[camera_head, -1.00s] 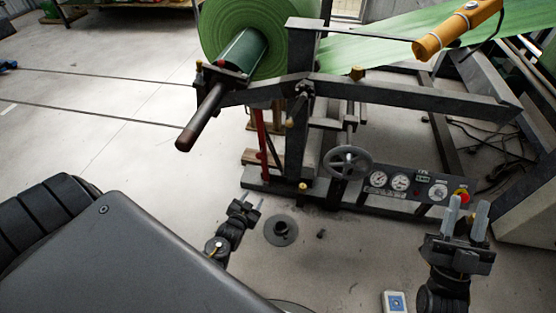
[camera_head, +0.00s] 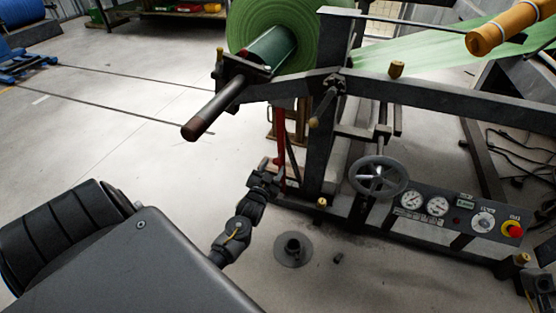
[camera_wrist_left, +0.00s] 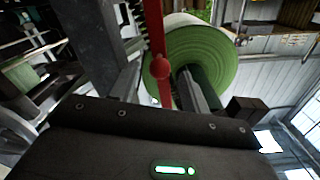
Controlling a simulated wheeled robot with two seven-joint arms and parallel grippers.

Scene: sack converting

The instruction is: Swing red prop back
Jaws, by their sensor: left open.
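The red prop (camera_head: 280,144) stands near-upright under the roll end of the machine frame. In the left wrist view it is a red bar (camera_wrist_left: 156,40) with a rounded knob, just beyond the dark gripper body. My left gripper (camera_head: 266,178) is open at the prop's lower part, close beside it; I cannot tell whether it touches. Its fingertips are hard to make out in the head view and hidden in the wrist view. Part of my right arm's end (camera_head: 542,288) shows at the right edge; its jaws cannot be made out.
The green roll (camera_head: 262,28) and its dark shaft (camera_head: 222,105) hang above the prop. A handwheel (camera_head: 378,177) and gauge panel (camera_head: 455,212) are to the right. A round floor flange (camera_head: 293,250) lies near my left arm. The floor at left is mostly clear.

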